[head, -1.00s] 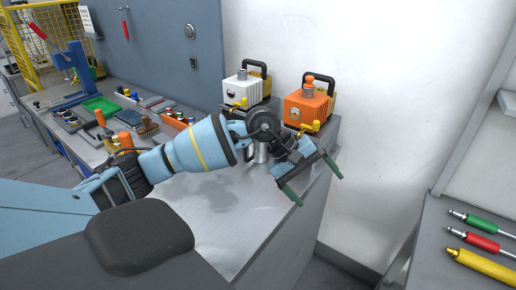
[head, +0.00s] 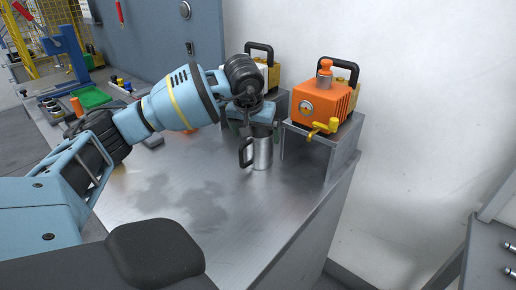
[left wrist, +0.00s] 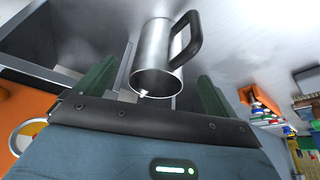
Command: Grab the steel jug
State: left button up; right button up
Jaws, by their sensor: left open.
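The steel jug (head: 262,153) stands upright on the metal bench (head: 190,205), with its black handle on the left in the head view. My left gripper (head: 258,124) is at the jug's upper end, its fingers mostly hidden there. In the left wrist view, the jug (left wrist: 152,55) shows its open rim towards the gripper. The two green fingers of the left gripper (left wrist: 156,72) are spread on either side of the jug, with visible gaps. The black handle (left wrist: 187,38) is on the jug's right there. My right gripper is not in view.
An orange machine (head: 322,98) with a yellow tap stands on a grey stand (head: 345,150) right of the jug. A white machine (head: 262,72) is partly hidden behind my left arm. A green tray (head: 92,98) lies at the far left. The front bench is clear.

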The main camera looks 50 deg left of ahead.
aim_at(259, 146)
pick_arm(q)
jog(key=shift+x, duration=3.75)
jog(key=shift+w+a+r, duration=0.1)
jog(key=shift+w, duration=0.1)
jog(key=c, duration=1.1)
